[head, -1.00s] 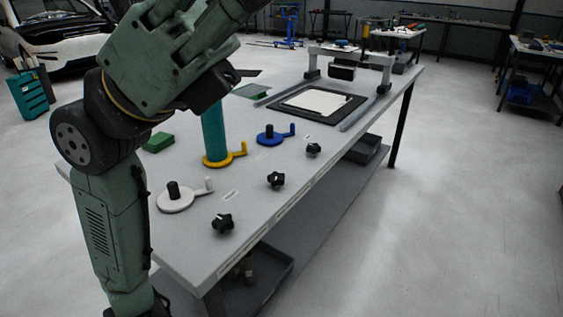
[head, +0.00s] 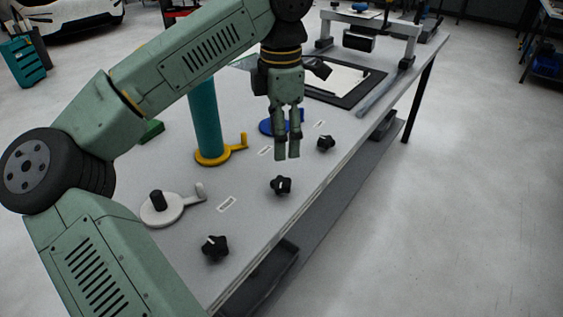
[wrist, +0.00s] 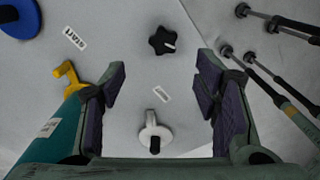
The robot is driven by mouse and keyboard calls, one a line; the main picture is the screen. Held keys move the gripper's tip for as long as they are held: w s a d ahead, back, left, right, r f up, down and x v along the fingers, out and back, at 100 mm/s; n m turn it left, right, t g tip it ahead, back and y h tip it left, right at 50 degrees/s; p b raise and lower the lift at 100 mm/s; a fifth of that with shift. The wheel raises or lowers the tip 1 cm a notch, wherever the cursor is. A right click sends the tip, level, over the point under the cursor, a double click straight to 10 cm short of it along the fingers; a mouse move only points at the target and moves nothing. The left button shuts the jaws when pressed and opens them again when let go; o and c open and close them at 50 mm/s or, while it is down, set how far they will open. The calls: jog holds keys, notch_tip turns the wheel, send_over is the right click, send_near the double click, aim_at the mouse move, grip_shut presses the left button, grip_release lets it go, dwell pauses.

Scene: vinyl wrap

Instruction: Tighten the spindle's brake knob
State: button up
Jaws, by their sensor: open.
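The teal roll (head: 206,120) stands upright on the spindle with a yellow crank base (head: 212,157). Three black star knobs line the bench's near edge: a near one (head: 215,248), a middle one (head: 281,186) beside the yellow base, and a far one (head: 325,142). My gripper (head: 287,157) points down with open, empty fingers, above and slightly behind the middle knob in the head view. In the wrist view, one black knob (wrist: 161,41) lies ahead of the open fingertips (wrist: 161,80), apart from them. The teal roll (wrist: 62,130) is beside the left finger.
A white crank spindle (head: 160,207) is at the near left, and a blue one (head: 268,127) stands partly behind my gripper. A framed panel (head: 340,88) and grey gantry (head: 375,25) are farther back. Dark rods (wrist: 275,60) lie at right in the wrist view.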

aim_at(281, 182)
jog(key=f, duration=0.3)
jog(key=f+p, duration=0.1)
jog(key=f, duration=0.3)
jog(key=f+p, duration=0.1)
jog(key=f, duration=0.2)
jog(key=shift+s+f, duration=0.15)
jog(key=shift+s, duration=0.15)
jog(key=shift+c, duration=0.4)
jog(key=c, duration=1.1)
